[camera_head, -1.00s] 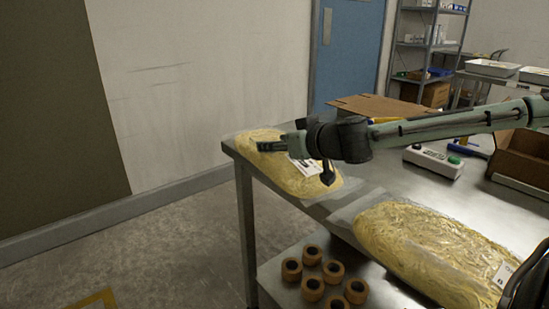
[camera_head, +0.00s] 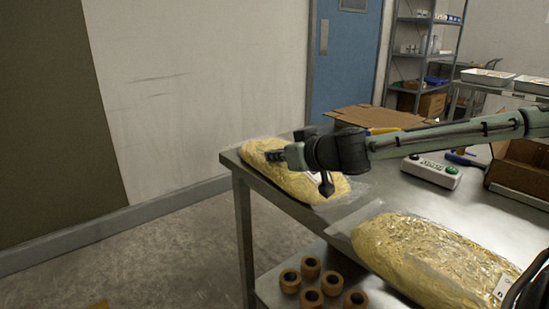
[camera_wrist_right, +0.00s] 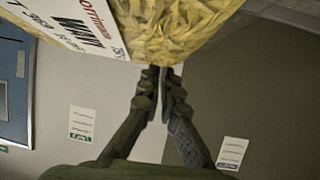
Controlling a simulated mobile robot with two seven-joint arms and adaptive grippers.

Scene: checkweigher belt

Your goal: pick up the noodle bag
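One noodle bag (camera_head: 325,187), clear film full of yellow noodles, lies at the far left end of the steel table. My right gripper (camera_head: 272,155) is level above it and hides part of its top and label. In the right wrist view the bag (camera_wrist_right: 180,25) and its white label (camera_wrist_right: 75,22) fill the top. My right gripper's fingertips (camera_wrist_right: 164,75) are together there beside the bag's edge, with no bag film seen between them. A second, similar bag (camera_head: 430,255) lies nearer on the table. My left gripper is not in view.
The steel table (camera_head: 385,190) has bare room between the bags and the button box (camera_head: 431,172). An open cardboard box (camera_head: 520,168) stands at the right. Tape rolls (camera_head: 312,298) sit on the lower shelf. A flat cardboard piece (camera_head: 375,118) lies behind my arm.

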